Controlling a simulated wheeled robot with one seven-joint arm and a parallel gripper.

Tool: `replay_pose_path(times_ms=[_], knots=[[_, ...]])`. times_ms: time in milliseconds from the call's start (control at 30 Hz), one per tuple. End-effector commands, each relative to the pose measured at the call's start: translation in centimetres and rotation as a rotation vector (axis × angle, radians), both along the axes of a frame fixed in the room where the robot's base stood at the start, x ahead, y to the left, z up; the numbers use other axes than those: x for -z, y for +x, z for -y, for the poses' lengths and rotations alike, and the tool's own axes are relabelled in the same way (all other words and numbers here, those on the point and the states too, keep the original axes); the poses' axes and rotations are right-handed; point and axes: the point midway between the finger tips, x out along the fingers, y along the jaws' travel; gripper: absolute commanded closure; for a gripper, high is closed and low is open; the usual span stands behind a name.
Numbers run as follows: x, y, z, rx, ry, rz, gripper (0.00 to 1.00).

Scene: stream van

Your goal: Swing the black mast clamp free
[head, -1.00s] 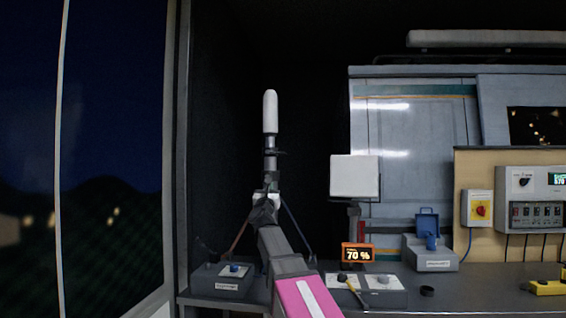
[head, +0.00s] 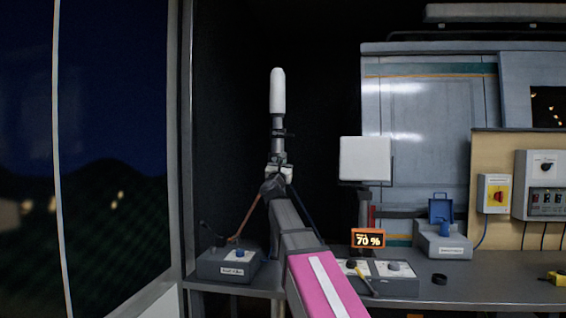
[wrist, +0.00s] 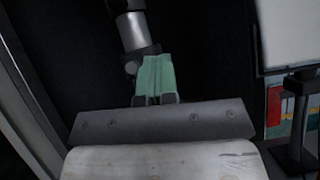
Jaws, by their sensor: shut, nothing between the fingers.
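The mast (head: 278,144) stands upright at the back, a grey pole with a white rounded top (head: 277,92). A thin black collar (head: 284,133) sits around the pole and sticks out a little to the right. A second dark fitting shows lower on the pole, just above my gripper (head: 279,172); I cannot tell which of the two is the mast clamp. In the wrist view, my green fingers (wrist: 155,78) are shut and empty, just below a dark collar (wrist: 141,53) with a round knob. Whether they touch it is unclear.
A grey box with a blue knob (head: 233,264) stands on the counter left of my arm. To the right are a white panel on a stand (head: 365,159), an orange 70 % display (head: 368,239) and a control box (head: 395,281). A window frame (head: 184,150) borders the left.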

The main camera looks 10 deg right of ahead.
Motion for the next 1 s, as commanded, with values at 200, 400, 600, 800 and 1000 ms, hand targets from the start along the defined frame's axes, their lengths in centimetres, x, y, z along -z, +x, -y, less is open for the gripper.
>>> replay_pose_path(times_ms=[200, 400, 600, 800, 1000], knots=[[-2.2, 3.2, 1.1, 0.001, 0.000, 0.001, 1.00], [-4.3, 6.1, 2.4, 0.001, -0.001, 0.001, 1.00], [-7.2, 6.7, 3.0, 0.000, 0.000, 0.002, 1.00], [-8.4, 6.9, 3.2, 0.000, 0.000, 0.000, 1.00], [-8.4, 6.8, 3.2, -0.001, -0.001, 0.000, 1.00]])
